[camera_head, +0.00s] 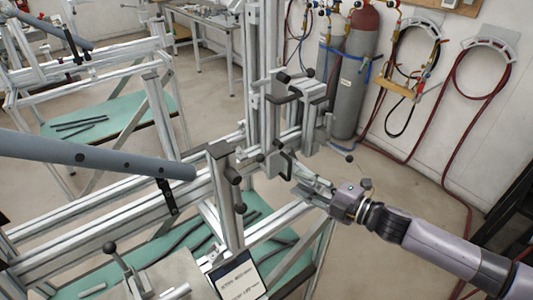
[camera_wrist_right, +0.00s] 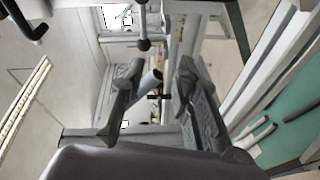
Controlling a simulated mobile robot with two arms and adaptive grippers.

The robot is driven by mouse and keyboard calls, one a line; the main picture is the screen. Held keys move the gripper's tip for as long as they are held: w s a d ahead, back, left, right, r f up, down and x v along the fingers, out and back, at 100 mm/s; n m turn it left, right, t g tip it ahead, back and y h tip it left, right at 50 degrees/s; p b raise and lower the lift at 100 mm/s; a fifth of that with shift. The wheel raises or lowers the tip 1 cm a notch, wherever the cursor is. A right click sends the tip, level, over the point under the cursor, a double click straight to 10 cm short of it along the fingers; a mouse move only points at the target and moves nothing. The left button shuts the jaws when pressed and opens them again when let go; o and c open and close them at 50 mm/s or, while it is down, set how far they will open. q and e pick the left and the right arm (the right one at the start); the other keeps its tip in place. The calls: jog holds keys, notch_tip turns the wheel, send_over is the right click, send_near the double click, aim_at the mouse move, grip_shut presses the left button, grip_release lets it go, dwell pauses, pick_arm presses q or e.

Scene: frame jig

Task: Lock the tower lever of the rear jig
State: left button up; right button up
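The jig tower (camera_head: 271,60) is an upright aluminium profile near the middle of the head view. A dark lever with round knobs (camera_head: 296,76) sits on its upper part. Another lever ends in a black ball (camera_head: 348,159) low at its right. A lever with a dark ball (camera_wrist_right: 143,44) shows in the right wrist view, beyond the fingertips. My right gripper (camera_head: 303,189) is below and right of the tower clamps; in its wrist view the two fingers (camera_wrist_right: 155,85) stand apart with no object visibly gripped. My left gripper is not in view.
A grey tube (camera_head: 90,155) lies along the jig rail at the left. Another clamp lever (camera_head: 110,247) stands at the front left. A sign (camera_head: 240,277) is at the front edge. Gas cylinders (camera_head: 355,75) stand behind the tower. Floor is open right of the jig.

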jog(key=d+r+n+g+y, duration=0.1)
jog(key=d+r+n+g, duration=0.15)
jog(key=d+n, duration=0.2)
jog(key=p, duration=0.5)
send_near(267, 154)
jog(key=shift+m+t, duration=0.35)
jog(key=shift+t, duration=0.1)
jog(key=x, duration=1)
jog(key=shift+w+a+f, duration=0.1)
jog(key=shift+f, duration=0.3)
grip_shut()
